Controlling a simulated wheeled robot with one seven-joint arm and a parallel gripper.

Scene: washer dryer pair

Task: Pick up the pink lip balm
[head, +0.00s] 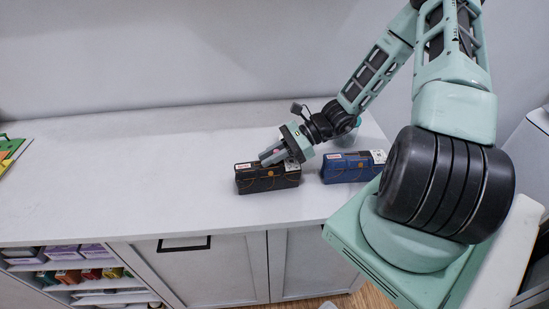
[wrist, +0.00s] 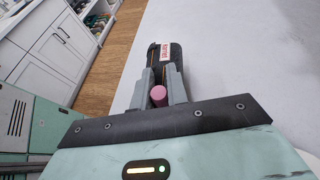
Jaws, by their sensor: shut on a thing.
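The pink lip balm (wrist: 158,96) is between the two fingers of my gripper (wrist: 161,88) in the wrist view, with its round pink end towards the camera. My gripper is shut on it. In the head view my gripper (head: 269,157) is above the white counter, by the back upper edge of a black box. The lip balm is small and mostly hidden by the fingers there. I cannot tell from these views how far it is from the box or counter.
The black box (head: 268,181) is near the counter's (head: 130,190) front edge, and also shows beyond my fingertips in the wrist view (wrist: 175,52). A blue box (head: 347,168) is to its right. Shelves with cartons (head: 75,277) and cabinet doors (head: 200,272) are below.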

